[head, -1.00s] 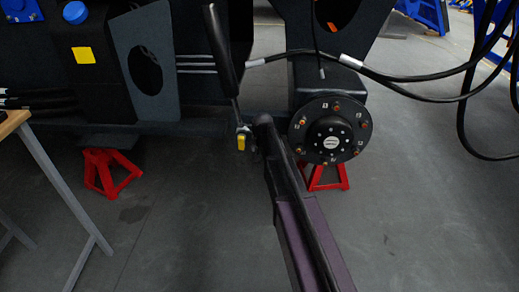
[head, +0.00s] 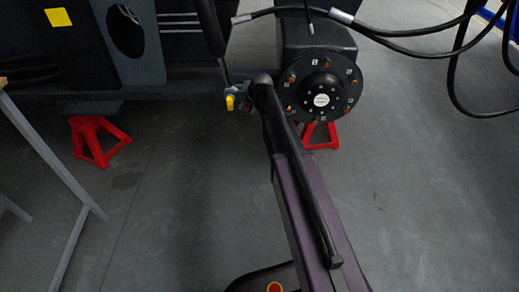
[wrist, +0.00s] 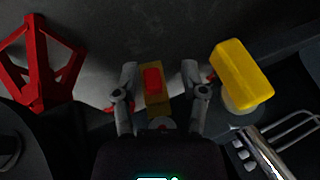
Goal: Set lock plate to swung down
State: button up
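A small yellow plate with a red part on it (wrist: 155,88), which looks like the lock plate, sits between the fingers of my gripper (wrist: 160,76) in the wrist view. The fingers are spread, with a gap on each side of the plate. I cannot tell its swing angle clearly. A larger yellow block (wrist: 242,74) on a pale round base stands to the right of the fingers. The head view shows a yellow part (head: 230,102) at the lower end of a dark cylinder, just left of my arm's end. My arm hides most of the gripper there.
A black wheel hub (head: 322,83) with studs is close to the right of my arm. Red stands (head: 98,140) are on the floor beneath the chassis. A table leg (head: 50,160) is at left. Black hoses (head: 440,48) hang at upper right. The front floor is mostly clear.

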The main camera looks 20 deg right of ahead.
jog(key=s+d+r+m+t+y+b, duration=0.35)
jog(key=s+d+r+y+b, duration=0.2)
jog(key=s+d+y, duration=0.3)
jog(key=s+a+f+n+g+h+p, duration=0.1)
jog(key=s+a+n+g+h+p, duration=0.3)
jog(key=s+a+p, duration=0.5)
jog(key=s+a+r+n+g+h+p, duration=0.1)
jog(key=s+n+g+h+p, duration=0.1)
jog(key=s, duration=0.3)
jog(key=s+a+r+n+g+h+p, duration=0.1)
jog(key=s+n+g+h+p, duration=0.1)
jog(key=s, duration=0.4)
jog(key=shift+s+a+r+g+h+p, duration=0.3)
jog(key=shift+g+h+p, duration=0.25)
jog(key=shift+h+p, duration=0.7)
dwell(1.3)
jog(key=shift+f, duration=0.1)
dwell(0.3)
